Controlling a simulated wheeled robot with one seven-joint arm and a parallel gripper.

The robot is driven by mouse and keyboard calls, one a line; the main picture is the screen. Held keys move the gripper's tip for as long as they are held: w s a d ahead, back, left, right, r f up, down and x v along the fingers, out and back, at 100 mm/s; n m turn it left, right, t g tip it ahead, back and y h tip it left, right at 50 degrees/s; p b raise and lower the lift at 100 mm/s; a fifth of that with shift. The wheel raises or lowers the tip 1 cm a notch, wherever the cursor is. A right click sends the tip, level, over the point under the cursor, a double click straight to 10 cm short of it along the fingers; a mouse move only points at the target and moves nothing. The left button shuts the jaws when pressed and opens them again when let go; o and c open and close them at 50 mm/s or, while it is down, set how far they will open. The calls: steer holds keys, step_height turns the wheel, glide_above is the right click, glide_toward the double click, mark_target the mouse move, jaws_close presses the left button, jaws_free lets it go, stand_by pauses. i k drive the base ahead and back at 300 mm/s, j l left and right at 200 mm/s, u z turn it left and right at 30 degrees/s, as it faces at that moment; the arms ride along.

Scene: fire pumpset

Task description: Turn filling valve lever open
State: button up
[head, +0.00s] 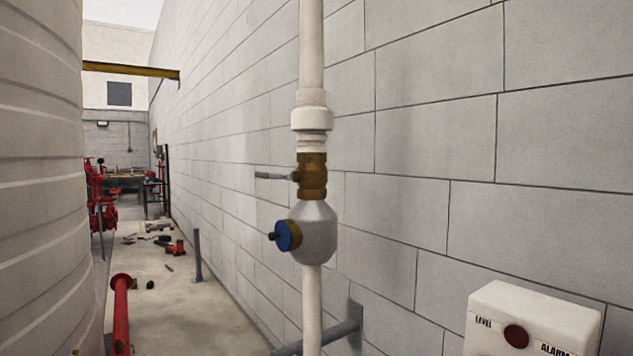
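The filling valve is a brass valve body (312,176) on a white vertical pipe in the middle of the head view. Its grey lever (273,176) sticks out level to the left from the brass body, across the line of the pipe. Below the brass body is a rounded grey fitting (318,232) with a blue round cap (286,235) facing left. My gripper is not in view.
A block wall runs close behind the pipe. A white alarm box (533,318) with a red button is at lower right. A large ribbed tank (38,180) fills the left. A red pipe (121,310) stands on the floor, with scattered parts farther back.

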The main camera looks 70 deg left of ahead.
mark_target(262, 175)
steer(key=u, duration=2.15)
